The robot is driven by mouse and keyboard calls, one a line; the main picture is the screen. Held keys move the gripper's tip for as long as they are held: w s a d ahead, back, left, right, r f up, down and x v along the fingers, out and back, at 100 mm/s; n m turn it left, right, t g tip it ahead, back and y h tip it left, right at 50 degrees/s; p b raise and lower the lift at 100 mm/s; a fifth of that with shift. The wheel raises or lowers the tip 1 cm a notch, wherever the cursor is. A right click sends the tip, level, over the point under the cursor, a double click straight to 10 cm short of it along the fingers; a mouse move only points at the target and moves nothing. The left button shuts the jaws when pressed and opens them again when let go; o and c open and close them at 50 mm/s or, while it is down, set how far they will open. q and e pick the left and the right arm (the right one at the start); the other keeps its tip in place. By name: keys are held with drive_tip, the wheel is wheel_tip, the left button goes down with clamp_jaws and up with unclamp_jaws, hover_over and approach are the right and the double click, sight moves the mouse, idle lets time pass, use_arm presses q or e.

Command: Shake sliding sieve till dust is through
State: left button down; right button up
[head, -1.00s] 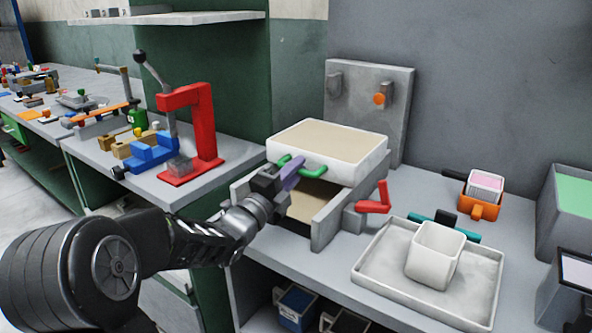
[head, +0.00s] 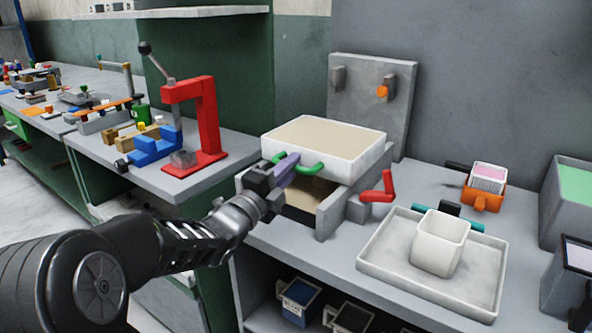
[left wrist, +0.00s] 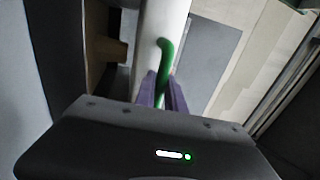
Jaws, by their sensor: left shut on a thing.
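The sieve (head: 350,167) is a white tray with a flat tan surface and green handles on its front. It sits on top of a grey open-fronted box (head: 328,218), and tan material shows inside the box below it. My left gripper (head: 288,164) has purple fingers and is shut on the left green handle (head: 279,157). In the left wrist view the green handle (left wrist: 164,58) runs between the purple fingers (left wrist: 162,92), beside the white sieve wall. How much dust lies on the sieve cannot be told. My right gripper is not in view.
A red crank (head: 378,190) sticks out at the box's right. A white tray (head: 388,268) with a white cup (head: 440,243) stands to the right. A grey upright plate (head: 372,105) is behind. A red press (head: 205,125) stands on the left bench.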

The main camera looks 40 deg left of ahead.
use_arm(q)
drive_tip(key=s, duration=0.4)
drive_tip(key=shift+s+b, duration=0.25)
drive_tip(key=shift+b, duration=0.15)
drive_tip(key=c, duration=1.4)
unclamp_jaws()
drive_tip(key=s+f, duration=0.1)
drive_tip(key=s, duration=0.6)
drive_tip(key=shift+s+f, duration=0.25)
drive_tip(key=shift+s, duration=0.05)
drive_tip(key=shift+d, duration=0.1)
